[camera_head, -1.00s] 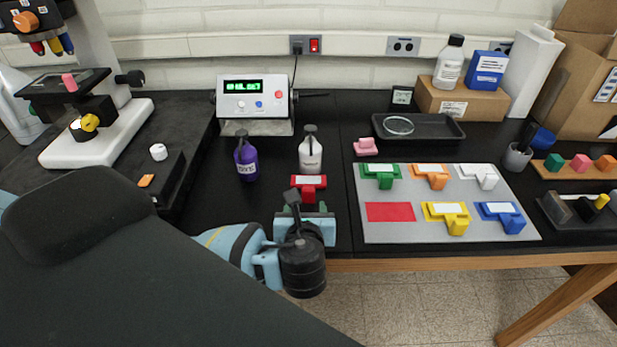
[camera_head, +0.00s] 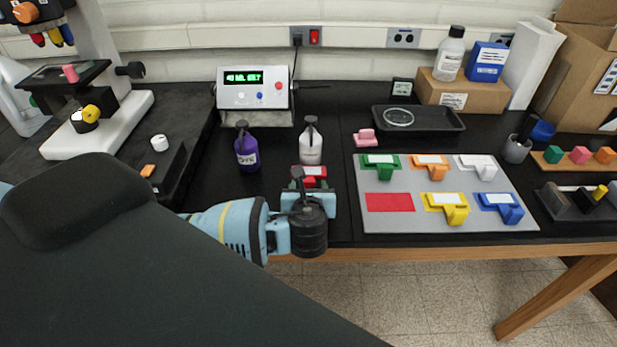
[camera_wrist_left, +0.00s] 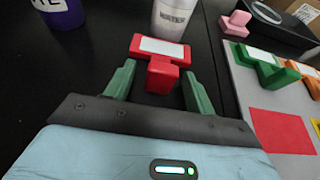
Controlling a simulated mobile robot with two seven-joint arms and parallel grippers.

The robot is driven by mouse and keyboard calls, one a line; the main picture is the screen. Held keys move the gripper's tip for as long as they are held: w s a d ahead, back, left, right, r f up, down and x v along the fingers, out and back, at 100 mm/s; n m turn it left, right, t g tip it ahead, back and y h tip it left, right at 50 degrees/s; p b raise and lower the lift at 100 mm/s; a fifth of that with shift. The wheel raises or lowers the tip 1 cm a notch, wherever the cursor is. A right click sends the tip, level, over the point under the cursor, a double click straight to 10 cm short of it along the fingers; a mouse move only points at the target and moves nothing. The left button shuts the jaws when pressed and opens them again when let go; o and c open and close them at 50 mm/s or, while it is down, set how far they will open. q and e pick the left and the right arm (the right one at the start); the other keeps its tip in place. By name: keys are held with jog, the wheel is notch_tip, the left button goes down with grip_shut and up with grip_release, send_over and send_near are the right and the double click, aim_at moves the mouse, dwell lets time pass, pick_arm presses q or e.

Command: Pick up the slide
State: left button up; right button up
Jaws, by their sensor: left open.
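A red slide piece with a white label (camera_head: 314,171) lies on the black bench in front of the white bottle. It also shows in the left wrist view (camera_wrist_left: 165,76), with its block-shaped handle toward me. My left gripper (camera_head: 307,187) is at its near side, partly hiding it in the head view. In the wrist view, the green fingers of my left gripper (camera_wrist_left: 158,79) are open, one on each side of the red handle, with gaps visible. My right gripper is not in view.
A grey board (camera_head: 440,227) to the right holds several coloured slide pieces and an empty red rectangle (camera_head: 390,202). A purple bottle (camera_head: 246,152) and a white bottle (camera_head: 311,146) stand behind. A microscope (camera_head: 100,125) is at left. The bench's front edge is close.

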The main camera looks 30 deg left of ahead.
pick_arm(q)
jog(key=shift+w+a, duration=0.1)
jog(key=shift+w, duration=0.05)
jog(key=c, duration=1.1)
jog(key=shift+c, duration=0.2)
